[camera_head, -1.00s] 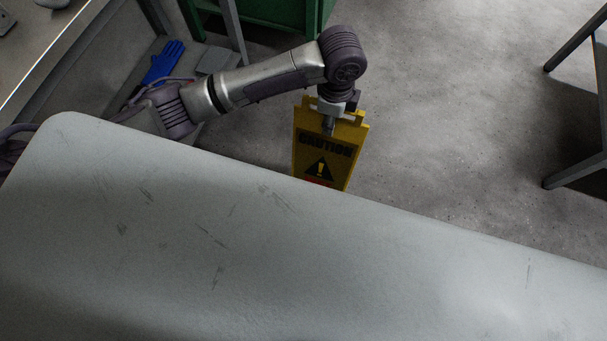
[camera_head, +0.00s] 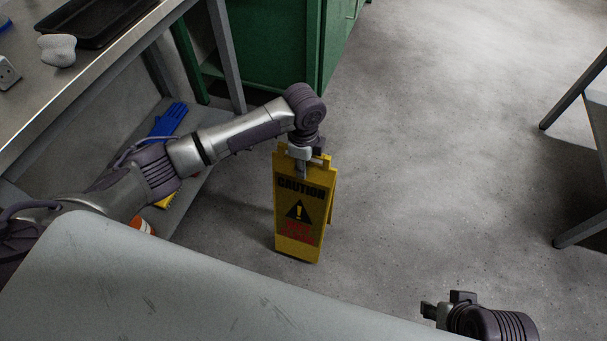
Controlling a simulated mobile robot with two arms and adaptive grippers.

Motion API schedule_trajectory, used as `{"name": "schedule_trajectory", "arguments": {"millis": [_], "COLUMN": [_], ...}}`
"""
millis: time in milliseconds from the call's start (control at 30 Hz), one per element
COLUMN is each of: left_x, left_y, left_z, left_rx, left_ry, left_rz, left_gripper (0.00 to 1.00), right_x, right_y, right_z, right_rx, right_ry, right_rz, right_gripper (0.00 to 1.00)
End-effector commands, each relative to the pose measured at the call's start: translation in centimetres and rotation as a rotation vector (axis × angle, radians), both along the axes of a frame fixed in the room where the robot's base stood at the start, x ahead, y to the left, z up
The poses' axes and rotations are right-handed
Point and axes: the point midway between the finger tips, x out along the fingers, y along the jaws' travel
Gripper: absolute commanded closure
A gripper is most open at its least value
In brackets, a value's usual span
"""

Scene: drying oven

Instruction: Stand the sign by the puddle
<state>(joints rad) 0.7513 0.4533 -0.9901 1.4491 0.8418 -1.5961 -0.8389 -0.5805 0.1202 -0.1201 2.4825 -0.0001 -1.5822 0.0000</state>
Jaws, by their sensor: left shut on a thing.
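The yellow caution sign (camera_head: 299,238) is upright in the middle of the view, with a black warning triangle and red lettering on its front panel. A strip of its rear panel shows at the right edge. My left gripper (camera_head: 303,168) is shut on the sign's top edge from above. I cannot tell whether the sign's foot touches the floor. My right gripper (camera_head: 442,306) is at the bottom right, apart from the sign; its fingers are too small and dark to tell open from shut. I cannot make out a clear puddle outline on the floor.
Grey concrete floor (camera_head: 430,170) is free right of the sign. A metal bench (camera_head: 110,70) with a black tray (camera_head: 92,22) stands at left, blue gloves (camera_head: 168,121) on its lower shelf. A green cabinet (camera_head: 265,45) is behind. Table legs (camera_head: 575,100) stand at right.

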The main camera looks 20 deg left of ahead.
Motion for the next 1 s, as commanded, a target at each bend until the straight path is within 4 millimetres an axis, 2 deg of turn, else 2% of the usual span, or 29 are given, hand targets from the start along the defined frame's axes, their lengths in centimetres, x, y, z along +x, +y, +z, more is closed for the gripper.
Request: {"name": "schedule_trajectory", "arguments": {"millis": [233, 633, 667, 767, 800, 1000], "left_x": [0.0, 0.0, -0.1, -0.1, -0.1, -0.1], "left_y": [-0.1, -0.1, 0.0, 0.0, 0.0, 0.0], "left_z": [-3.3, -3.8, -3.9, -3.9, -3.9, -3.9], "left_rx": [0.000, 0.000, 0.001, 0.001, 0.001, 0.001], "left_ry": [-0.002, -0.002, 0.000, 0.001, 0.001, 0.001], "left_rz": [-0.001, -0.001, -0.001, -0.001, -0.001, -0.001], "left_gripper": [1.00, 1.00, 0.71, 0.54, 0.50, 0.50], "right_x": [0.0, 0.0, 0.0, 0.0, 0.0, 0.0], "right_y": [0.0, 0.0, 0.0, 0.0, 0.0, 0.0], "right_z": [-1.5, -1.4, -1.4, -1.4, -1.4, -1.4], "right_rx": [0.000, 0.000, 0.000, 0.000, 0.000, 0.000], "right_ry": [0.001, 0.001, 0.001, 0.001, 0.001, 0.001], "right_rz": [0.000, 0.000, 0.000, 0.000, 0.000, 0.000], "right_gripper": [0.60, 0.60, 0.60, 0.60, 0.60, 0.60]}}
